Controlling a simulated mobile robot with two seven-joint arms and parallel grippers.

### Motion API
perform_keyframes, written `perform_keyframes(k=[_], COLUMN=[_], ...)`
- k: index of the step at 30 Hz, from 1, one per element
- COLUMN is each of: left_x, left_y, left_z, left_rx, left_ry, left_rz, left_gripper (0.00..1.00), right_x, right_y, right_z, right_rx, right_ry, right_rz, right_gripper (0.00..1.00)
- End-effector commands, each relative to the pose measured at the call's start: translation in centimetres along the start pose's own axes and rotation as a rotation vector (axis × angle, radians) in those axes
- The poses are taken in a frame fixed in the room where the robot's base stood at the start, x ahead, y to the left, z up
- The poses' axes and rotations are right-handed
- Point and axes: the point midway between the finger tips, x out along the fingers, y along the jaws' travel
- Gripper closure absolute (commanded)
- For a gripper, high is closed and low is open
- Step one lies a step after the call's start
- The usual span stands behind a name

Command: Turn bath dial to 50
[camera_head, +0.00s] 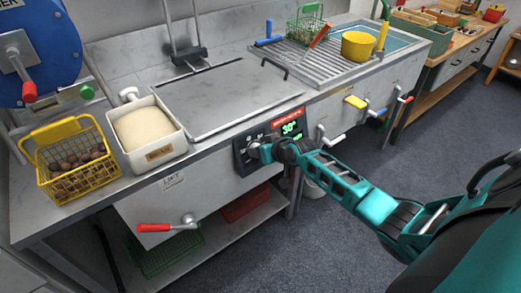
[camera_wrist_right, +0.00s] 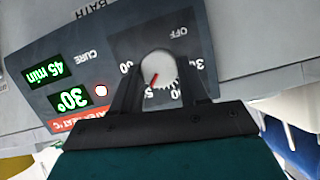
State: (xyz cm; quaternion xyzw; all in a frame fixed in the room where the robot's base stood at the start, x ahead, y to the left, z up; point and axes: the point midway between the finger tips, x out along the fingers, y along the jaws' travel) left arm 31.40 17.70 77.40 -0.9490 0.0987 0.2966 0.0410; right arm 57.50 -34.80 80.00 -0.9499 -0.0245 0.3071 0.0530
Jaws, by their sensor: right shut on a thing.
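The bath dial (camera_wrist_right: 160,66) is a pale round knob with a red pointer, on a dark control panel (camera_wrist_right: 110,45) on the counter's front. The right wrist view shows the panel upside down. The pointer slants to the lower left there; the scale numbers are partly hidden by my fingers, so its exact setting is unclear. A green display (camera_wrist_right: 68,101) reads 30°, which also shows in the head view (camera_head: 291,127). My right gripper (camera_head: 264,152) is shut on the dial, one finger on each side (camera_wrist_right: 160,80). My left gripper is out of view.
A second display (camera_wrist_right: 48,71) reads 45 min. On the counter stand a yellow basket (camera_head: 75,165) of chestnuts and a white bin (camera_head: 150,130). A red-handled crank (camera_head: 165,226) projects below, left of the panel.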

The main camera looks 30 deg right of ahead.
Motion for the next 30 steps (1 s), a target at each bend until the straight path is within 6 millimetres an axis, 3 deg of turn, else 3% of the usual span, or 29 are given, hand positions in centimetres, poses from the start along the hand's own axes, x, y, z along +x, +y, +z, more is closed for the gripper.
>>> perform_keyframes(k=[16,17,24,30], left_x=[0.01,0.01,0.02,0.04], left_y=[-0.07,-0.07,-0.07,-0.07], left_z=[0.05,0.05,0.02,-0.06], left_rx=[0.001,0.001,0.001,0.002], left_ry=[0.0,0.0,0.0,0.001], left_rz=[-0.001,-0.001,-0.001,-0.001], left_gripper=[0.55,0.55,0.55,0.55], right_x=[0.02,0.02,0.01,0.01], right_y=[0.03,0.03,0.02,0.01], right_z=[0.08,0.08,0.06,0.03], right_rx=[0.027,0.027,0.026,0.026], right_ry=[-0.002,-0.002,-0.002,-0.001], right_rz=[-0.008,-0.008,-0.008,-0.008], right_gripper=[0.87,0.55,0.32,0.31])
